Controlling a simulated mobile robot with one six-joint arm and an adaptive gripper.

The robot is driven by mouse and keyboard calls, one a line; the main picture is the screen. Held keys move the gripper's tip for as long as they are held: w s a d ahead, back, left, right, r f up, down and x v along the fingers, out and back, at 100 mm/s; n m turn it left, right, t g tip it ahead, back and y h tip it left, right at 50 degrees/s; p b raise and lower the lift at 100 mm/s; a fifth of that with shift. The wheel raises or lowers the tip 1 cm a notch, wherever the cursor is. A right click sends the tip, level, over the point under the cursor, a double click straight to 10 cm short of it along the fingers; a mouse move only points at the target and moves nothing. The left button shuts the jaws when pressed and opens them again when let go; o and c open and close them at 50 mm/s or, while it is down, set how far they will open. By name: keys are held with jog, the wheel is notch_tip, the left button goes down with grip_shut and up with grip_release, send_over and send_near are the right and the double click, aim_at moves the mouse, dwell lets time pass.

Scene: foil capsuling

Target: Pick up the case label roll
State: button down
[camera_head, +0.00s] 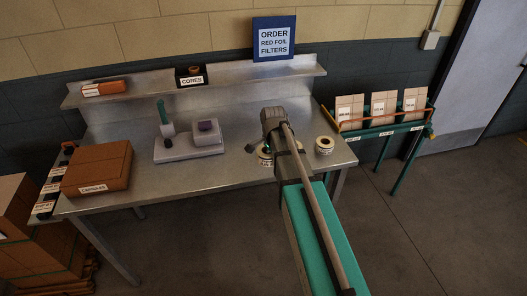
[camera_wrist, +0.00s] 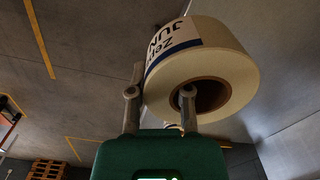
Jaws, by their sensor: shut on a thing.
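My gripper (camera_wrist: 160,95) is shut on a white label roll (camera_wrist: 238,70) with a brown core. One finger is in the core and the other is against the outer side. Part of its print reads "JUN"; the rest is cut off, so I cannot confirm the full label. In the head view a roll (camera_head: 264,156) shows beside my wrist, partly hidden by my arm. Whether it touches the table is unclear. Another similar roll (camera_head: 324,145) lies to the right on the steel table (camera_head: 225,175).
A box marked capsules (camera_head: 97,167) stands at the table's left, and a grey device (camera_head: 190,145) at its middle. A shelf (camera_head: 225,78) holds a cores box (camera_head: 190,76). A green rack (camera_head: 385,122) with cartons stands right. Bare table lies in front of the device.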

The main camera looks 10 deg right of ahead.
jog(key=shift+s+d+r+p, duration=0.1)
jog(key=shift+s+r+p, duration=0.2)
jog(key=shift+s, duration=0.4)
jog(key=shift+s+d+r+p, duration=0.1)
jog(key=shift+s+r, duration=0.25)
jog(key=shift+s, duration=0.3)
